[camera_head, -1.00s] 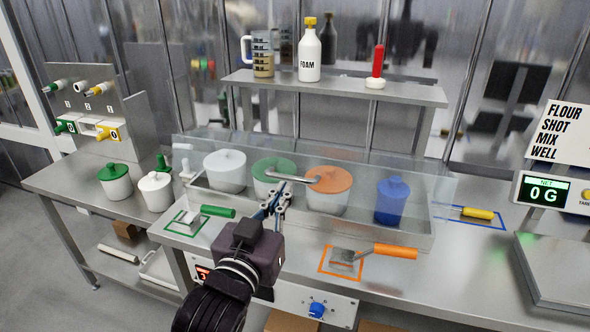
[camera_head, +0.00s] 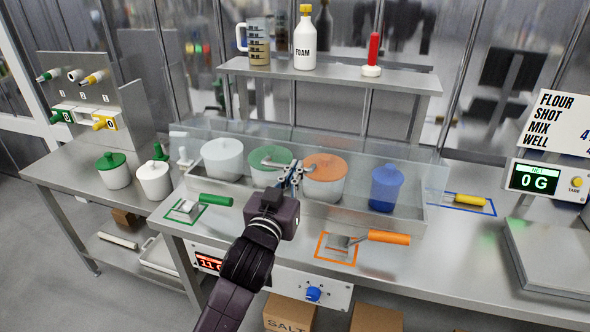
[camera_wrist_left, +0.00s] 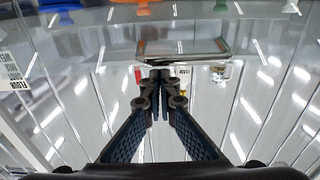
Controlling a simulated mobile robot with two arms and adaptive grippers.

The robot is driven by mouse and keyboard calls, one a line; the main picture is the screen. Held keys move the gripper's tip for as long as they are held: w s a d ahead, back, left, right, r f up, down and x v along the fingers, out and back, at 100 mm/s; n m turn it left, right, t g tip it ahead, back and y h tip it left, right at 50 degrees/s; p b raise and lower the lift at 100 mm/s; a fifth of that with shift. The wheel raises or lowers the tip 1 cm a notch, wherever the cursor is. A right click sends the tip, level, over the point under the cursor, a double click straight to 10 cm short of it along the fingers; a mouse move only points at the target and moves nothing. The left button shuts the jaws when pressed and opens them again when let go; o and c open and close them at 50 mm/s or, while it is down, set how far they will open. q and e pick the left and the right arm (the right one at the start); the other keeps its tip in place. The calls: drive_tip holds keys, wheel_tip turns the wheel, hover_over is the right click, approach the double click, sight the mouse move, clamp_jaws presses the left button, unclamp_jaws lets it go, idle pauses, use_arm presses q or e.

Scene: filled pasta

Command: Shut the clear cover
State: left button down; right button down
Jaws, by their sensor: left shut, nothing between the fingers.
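The clear cover (camera_head: 355,160) is a see-through panel over the steel bin (camera_head: 400,229) that holds several lidded tubs. I cannot tell exactly how far it stands open. Its metal bar handle (camera_head: 273,166) is partly hidden behind my left gripper (camera_head: 292,172). The handle also shows in the left wrist view (camera_wrist_left: 182,56), just beyond the fingertips (camera_wrist_left: 160,75). My left gripper is shut and empty, with its tips at or very close to the handle; contact is unclear. My right gripper is not in view.
Inside the bin are white (camera_head: 222,158), green-lidded, orange-lidded (camera_head: 323,180) and blue (camera_head: 386,188) tubs. A green-handled scraper (camera_head: 214,199) and an orange-handled one (camera_head: 386,237) lie in front. A shelf (camera_head: 330,74) with bottles stands behind.

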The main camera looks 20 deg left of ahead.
use_arm(q)
wheel_tip(320, 180, down, 11)
drive_tip(key=t+b, duration=0.1)
drive_tip(key=b, duration=0.9)
drive_tip(key=shift+r, duration=0.2)
drive_tip(key=shift+r, duration=0.15)
